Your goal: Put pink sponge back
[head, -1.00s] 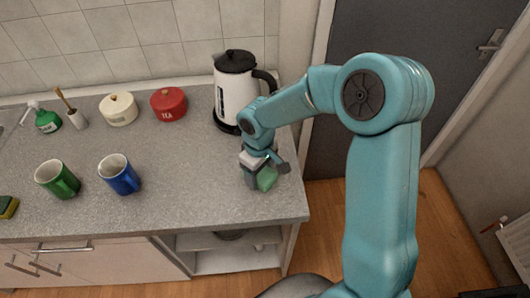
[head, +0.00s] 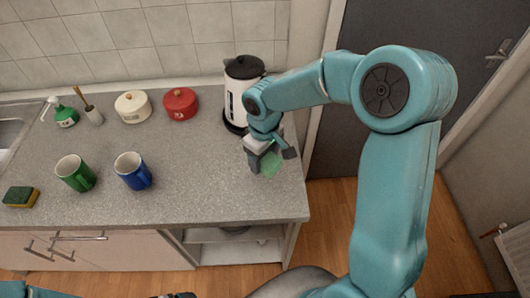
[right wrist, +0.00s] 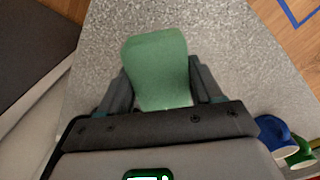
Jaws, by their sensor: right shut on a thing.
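My right gripper (head: 265,160) is shut on a green block (head: 271,163), which looks like a sponge, over the right end of the counter in front of the kettle. In the right wrist view, the green block (right wrist: 157,68) sits between the two fingers of the right gripper (right wrist: 160,90). I cannot tell whether it touches the counter. No pink sponge shows in either view. A yellow and green sponge (head: 20,197) lies at the counter's left front. A bit of my left arm (head: 38,292) shows at the bottom edge; its gripper is too cut off to read.
The grey counter (head: 200,185) is clear between the blue mug (head: 132,171) and my right gripper. A green mug (head: 75,173) stands left of the blue one. The white kettle (head: 236,105), red tin (head: 180,104), cream tin (head: 132,107) and green bottle (head: 65,116) stand at the back.

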